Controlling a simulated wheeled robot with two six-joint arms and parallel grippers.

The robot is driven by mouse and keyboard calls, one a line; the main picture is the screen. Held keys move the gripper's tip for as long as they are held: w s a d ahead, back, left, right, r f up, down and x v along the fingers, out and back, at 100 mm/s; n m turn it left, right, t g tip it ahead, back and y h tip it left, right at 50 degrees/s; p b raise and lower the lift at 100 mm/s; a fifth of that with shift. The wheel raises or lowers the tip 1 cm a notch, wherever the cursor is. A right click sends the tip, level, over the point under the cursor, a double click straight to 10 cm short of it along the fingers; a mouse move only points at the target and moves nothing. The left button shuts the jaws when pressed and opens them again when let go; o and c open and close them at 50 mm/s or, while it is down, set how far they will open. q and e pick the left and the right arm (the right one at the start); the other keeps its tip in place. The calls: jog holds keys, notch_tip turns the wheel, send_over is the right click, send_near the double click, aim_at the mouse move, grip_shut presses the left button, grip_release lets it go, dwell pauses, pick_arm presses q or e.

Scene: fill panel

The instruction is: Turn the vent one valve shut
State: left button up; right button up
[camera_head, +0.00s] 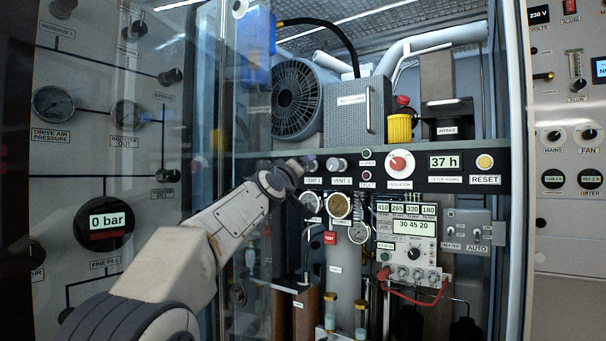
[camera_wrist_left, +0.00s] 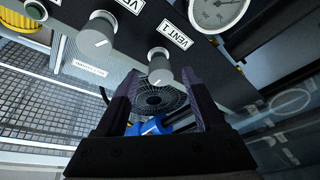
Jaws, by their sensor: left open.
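The vent one valve is a grey knob (camera_wrist_left: 159,68) with a white pointer line, below its VENT 1 label in the wrist view. My left gripper (camera_wrist_left: 158,85) is open, with its two dark fingers on either side of this knob. I cannot tell whether they touch it. In the head view my left gripper (camera_head: 307,162) is at the panel's left end and hides most of the vent one knob. The similar vent two knob (camera_wrist_left: 98,40) is beside it, and shows just right of the gripper in the head view (camera_head: 336,164). My right gripper is not in view.
Gauges (camera_head: 338,205) sit just below the knobs. A red and white isolator knob (camera_head: 399,164) is farther right on the same dark strip. A glass door (camera_head: 207,150) stands at the left. A fan (camera_head: 297,98) is above the strip.

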pick_arm(q)
jog(key=b+v, duration=0.5)
jog(key=v, duration=0.4)
jog(key=shift+b, duration=0.4)
jog(key=shift+f, duration=0.1)
